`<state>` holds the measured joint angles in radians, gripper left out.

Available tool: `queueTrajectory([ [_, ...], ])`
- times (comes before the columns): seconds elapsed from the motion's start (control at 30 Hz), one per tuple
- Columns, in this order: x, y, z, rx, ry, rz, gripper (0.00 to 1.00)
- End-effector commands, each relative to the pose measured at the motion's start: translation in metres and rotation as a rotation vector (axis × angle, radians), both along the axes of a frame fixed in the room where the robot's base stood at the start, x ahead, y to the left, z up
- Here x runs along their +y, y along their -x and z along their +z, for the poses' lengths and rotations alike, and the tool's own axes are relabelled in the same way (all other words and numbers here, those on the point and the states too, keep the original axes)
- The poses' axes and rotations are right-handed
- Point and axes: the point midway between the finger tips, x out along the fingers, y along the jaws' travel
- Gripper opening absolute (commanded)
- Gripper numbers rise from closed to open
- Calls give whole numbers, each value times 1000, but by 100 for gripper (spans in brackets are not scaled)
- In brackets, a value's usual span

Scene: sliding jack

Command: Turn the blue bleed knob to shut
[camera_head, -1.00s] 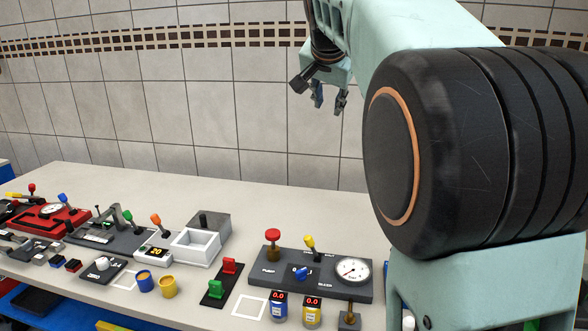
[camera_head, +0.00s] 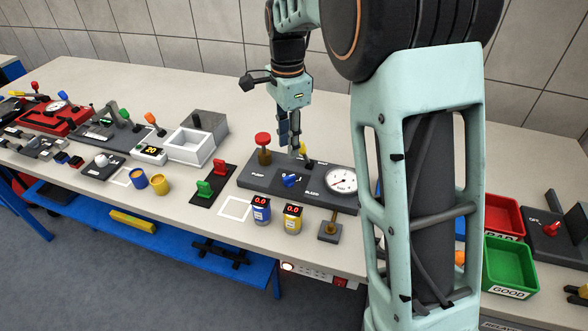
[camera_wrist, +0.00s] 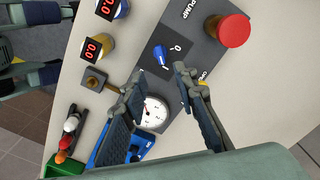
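The blue bleed knob (camera_head: 291,180) sits on the dark grey jack panel (camera_head: 262,181), left of the round white gauge (camera_head: 341,181). It also shows in the wrist view (camera_wrist: 161,56), just beyond the fingertips, with small marks beside it. My gripper (camera_head: 289,138) hangs above the back of the panel in the head view, pointing down. In the wrist view my gripper (camera_wrist: 155,75) has its two fingers well apart with nothing between them. The fingers are apart from the knob. The knob's exact setting is hard to read.
The red pump knob (camera_head: 263,141) stands at the panel's left back. A yellow lever (camera_head: 303,148) is close to my fingers, partly hidden. Blue (camera_head: 261,208) and yellow (camera_head: 293,219) canisters with red displays stand in front of the panel.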

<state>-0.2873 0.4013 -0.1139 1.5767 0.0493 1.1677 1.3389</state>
Motion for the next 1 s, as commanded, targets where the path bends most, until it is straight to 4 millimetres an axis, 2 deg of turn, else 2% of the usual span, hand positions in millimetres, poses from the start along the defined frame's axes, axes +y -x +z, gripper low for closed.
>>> queueTrajectory([
  [0.17,0,1,-24,4,1,0,27],
  [0.4,0,1,-70,4,2,0,27],
  [0.6,0,0,-96,1,1,1,27],
  [0.77,0,0,-105,-1,1,1,27],
  [1.0,0,0,-105,-1,1,1,27],
])
